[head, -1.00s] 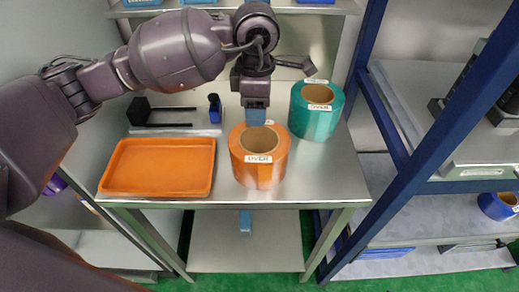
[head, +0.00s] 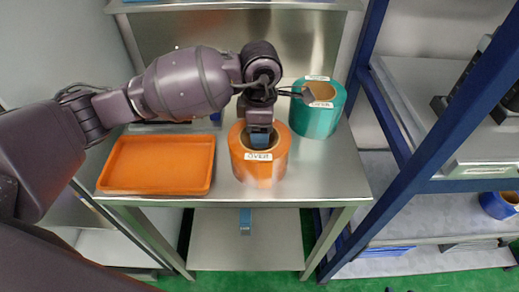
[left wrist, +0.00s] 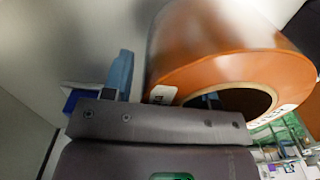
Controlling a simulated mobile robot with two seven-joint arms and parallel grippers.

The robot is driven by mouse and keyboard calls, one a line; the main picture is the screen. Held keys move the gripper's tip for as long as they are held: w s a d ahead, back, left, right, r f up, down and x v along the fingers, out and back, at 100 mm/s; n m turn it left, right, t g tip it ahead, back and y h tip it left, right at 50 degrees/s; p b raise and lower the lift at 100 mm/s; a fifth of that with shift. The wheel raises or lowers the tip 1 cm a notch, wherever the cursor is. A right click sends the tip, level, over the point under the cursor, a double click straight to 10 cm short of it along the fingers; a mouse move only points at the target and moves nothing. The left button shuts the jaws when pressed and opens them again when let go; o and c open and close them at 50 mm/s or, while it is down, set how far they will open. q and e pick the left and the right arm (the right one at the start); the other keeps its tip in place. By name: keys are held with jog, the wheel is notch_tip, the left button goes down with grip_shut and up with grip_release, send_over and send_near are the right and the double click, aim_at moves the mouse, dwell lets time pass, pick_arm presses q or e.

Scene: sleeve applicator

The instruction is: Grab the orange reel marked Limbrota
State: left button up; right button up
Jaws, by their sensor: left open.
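An orange reel (head: 260,170) stands upright on the steel table, its round hole facing up. Its front label seems to read something like "OVER"; I cannot make out "Limbrota" on it. My left gripper (head: 260,140) is open above the reel's hole, its blue tips covering part of the opening. In the left wrist view the reel (left wrist: 225,65) fills the right side. One blue finger (left wrist: 121,75) shows outside the reel wall, and something dark shows within the hole, perhaps the other finger. Contact cannot be told. My right gripper is not in view.
A teal reel (head: 316,120) stands close behind and right of the orange one. An orange tray (head: 158,166) lies to the left. A blue rack post (head: 420,160) stands right of the table (head: 325,185), and a blue reel (head: 497,205) sits on a lower shelf.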

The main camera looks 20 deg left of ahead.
pick_arm(q)
grip_shut()
jog(key=shift+r, duration=0.1)
dwell(0.3)
